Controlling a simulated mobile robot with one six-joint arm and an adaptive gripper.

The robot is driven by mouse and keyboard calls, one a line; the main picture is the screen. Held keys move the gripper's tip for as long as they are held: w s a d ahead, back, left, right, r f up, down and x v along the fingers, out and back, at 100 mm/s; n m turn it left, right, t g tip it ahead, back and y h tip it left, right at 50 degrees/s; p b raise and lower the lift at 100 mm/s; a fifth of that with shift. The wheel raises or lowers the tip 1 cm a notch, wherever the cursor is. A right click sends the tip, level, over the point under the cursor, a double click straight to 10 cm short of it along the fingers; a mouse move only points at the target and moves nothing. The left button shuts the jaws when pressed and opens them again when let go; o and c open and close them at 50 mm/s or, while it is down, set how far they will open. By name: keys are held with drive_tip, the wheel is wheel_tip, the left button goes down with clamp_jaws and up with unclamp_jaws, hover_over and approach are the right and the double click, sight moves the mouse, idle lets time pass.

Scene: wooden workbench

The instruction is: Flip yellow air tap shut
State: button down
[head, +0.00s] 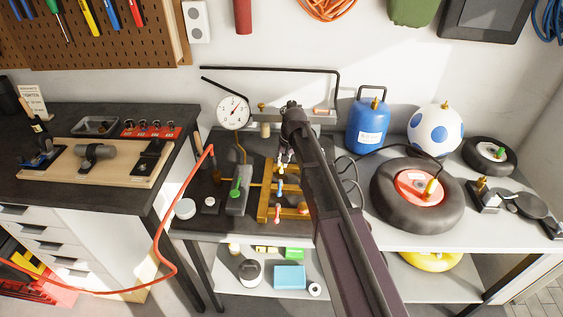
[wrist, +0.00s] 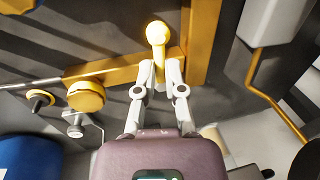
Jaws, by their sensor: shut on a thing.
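The yellow air tap's lever (wrist: 157,36) shows in the wrist view as a yellow handle with a rounded end, in front of an orange-yellow frame. My gripper (wrist: 161,68) has its two pale fingers close together at the lower part of this lever, shut on it. In the head view my gripper (head: 284,160) reaches down over the back of the orange-yellow manifold frame (head: 263,206). My arm and fingers largely hide the yellow tap there. A light-coloured tap, a blue tap (head: 279,188) and an orange tap (head: 280,207) stand nearer along the frame.
A grey block with a green lever (head: 236,187) stands left of the frame. A round gauge (head: 235,112) is behind it. A red hose (head: 172,240) hangs at the left. A blue tank (head: 368,124) and a tyre (head: 418,194) stand to the right.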

drive_tip(key=shift+s+d, duration=0.1)
idle(0.3)
drive_tip(key=c, duration=0.7)
unclamp_jaws()
drive_tip(key=shift+m, duration=0.3)
